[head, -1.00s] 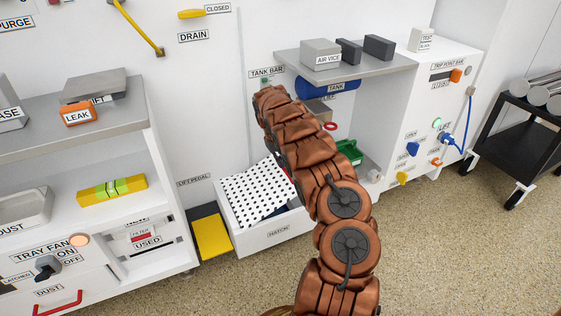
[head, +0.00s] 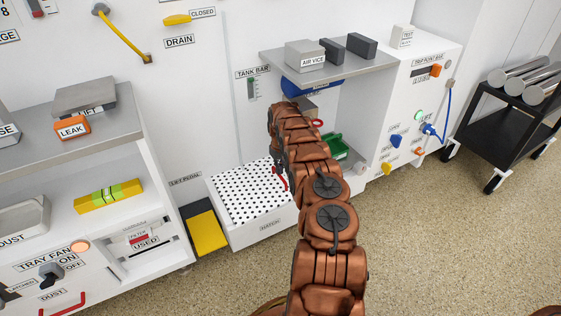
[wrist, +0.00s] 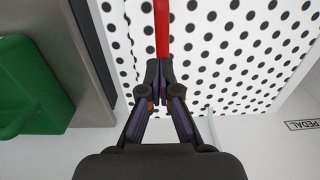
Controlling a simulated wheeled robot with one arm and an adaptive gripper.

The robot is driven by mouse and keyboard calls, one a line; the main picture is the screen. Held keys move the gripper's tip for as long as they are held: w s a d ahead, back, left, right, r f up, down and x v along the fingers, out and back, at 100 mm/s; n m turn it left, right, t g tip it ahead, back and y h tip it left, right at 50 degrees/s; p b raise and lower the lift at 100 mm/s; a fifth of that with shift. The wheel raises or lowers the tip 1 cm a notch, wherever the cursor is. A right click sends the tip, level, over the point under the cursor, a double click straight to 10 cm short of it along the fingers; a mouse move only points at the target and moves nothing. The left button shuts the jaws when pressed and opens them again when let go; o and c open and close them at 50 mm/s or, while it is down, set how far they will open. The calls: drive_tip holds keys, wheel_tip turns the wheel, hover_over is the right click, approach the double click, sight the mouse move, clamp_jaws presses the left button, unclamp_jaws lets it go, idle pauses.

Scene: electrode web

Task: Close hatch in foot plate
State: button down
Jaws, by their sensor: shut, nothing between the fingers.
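The dotted panel also fills the upper right of the wrist view (wrist: 240,60). A red bar (wrist: 162,30) runs up from my fingertips across the dots; a bit of red also shows beside my arm in the head view (head: 282,181). My gripper (wrist: 160,97) is shut and empty, at or just above the panel. My arm hides the panel's right part, so I cannot tell whether it is fully seated.
A yellow pedal (head: 207,236) stands left of the foot plate. A green bin (head: 335,146) lies to the right, also in the wrist view (wrist: 30,90). A grey shelf (head: 385,72) overhangs behind my arm. Floor in front is clear.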

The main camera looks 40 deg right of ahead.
drive_tip(key=shift+s+d+f, duration=0.1)
drive_tip(key=shift+d+f, duration=0.1)
drive_tip(key=shift+f, duration=0.25)
drive_tip(key=shift+d+f, duration=0.15)
drive_tip(key=shift+f, duration=0.3)
drive_tip(key=shift+r, duration=0.1)
